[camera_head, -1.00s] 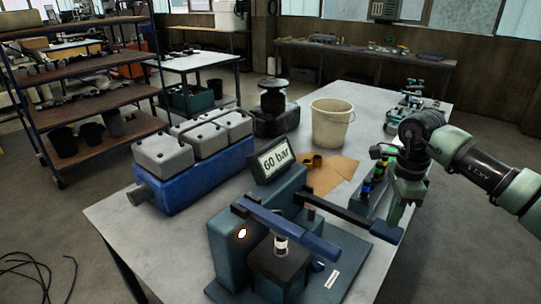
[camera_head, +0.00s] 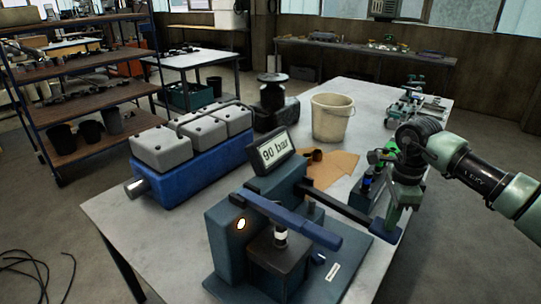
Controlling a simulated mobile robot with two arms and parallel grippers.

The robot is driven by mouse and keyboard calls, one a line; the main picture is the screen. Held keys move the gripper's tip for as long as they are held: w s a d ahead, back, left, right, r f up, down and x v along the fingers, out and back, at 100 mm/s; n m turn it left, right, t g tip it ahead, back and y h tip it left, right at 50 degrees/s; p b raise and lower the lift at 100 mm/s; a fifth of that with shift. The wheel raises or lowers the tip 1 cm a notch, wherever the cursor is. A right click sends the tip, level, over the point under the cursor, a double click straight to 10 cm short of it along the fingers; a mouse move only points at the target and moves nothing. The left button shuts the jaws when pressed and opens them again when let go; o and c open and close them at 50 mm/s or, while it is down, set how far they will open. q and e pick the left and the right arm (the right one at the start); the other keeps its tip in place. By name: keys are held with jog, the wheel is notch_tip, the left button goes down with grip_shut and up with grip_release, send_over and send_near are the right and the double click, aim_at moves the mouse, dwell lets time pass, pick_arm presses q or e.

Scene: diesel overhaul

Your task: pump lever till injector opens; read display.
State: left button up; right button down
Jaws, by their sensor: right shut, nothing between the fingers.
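The blue-grey injector test stand (camera_head: 228,238) is on the near part of the metal table. Its display (camera_head: 273,150) reads "90 bar". A black lever (camera_head: 345,205) runs from the stand to the right and ends in a blue grip (camera_head: 384,230). A blue bar (camera_head: 295,220) lies across the top of the stand, above the injector (camera_head: 281,238). My right gripper (camera_head: 391,222) is shut with nothing between its fingers and points down at the lever's grip. Whether it touches the grip is hard to tell. My left gripper is out of view.
A blue engine block with grey covers (camera_head: 190,165) stands at the left of the table. A cream bucket (camera_head: 331,118) and a brown cloth (camera_head: 332,170) are behind the stand. Small bottles (camera_head: 372,175) stand close to my right gripper.

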jog(key=shift+a+f+b, duration=0.2)
jog(key=shift+f+b, duration=0.95)
jog(key=shift+f, duration=0.85)
jog(key=r+p, duration=0.1)
jog(key=r, duration=0.1)
jog(key=r+p, duration=0.2)
jog(key=r, duration=0.1)
jog(key=r+p, duration=0.2)
jog(key=shift+s+d+r, duration=0.1)
jog(key=shift+d+r, duration=0.1)
jog(key=shift+d, duration=0.05)
jog(key=shift+s+d+r, duration=0.1)
jog(key=shift+r, duration=0.35)
jog(key=shift+f, duration=0.1)
jog(key=shift+a+f+b, duration=0.15)
jog(key=shift+f+b, duration=1.1)
jog(key=shift+f, duration=0.75)
jog(key=shift+a+f+b, duration=0.1)
jog(key=shift+f+b, duration=1.15)
jog(key=shift+f, duration=0.75)
jog(key=shift+w+r+p, duration=0.15)
jog(key=shift+r+p, duration=1.2)
jog(key=shift+r, duration=0.75)
jog(key=shift+w+r+p, duration=0.1)
jog(key=shift+r+p, duration=1.2)
jog(key=shift+r, duration=0.75)
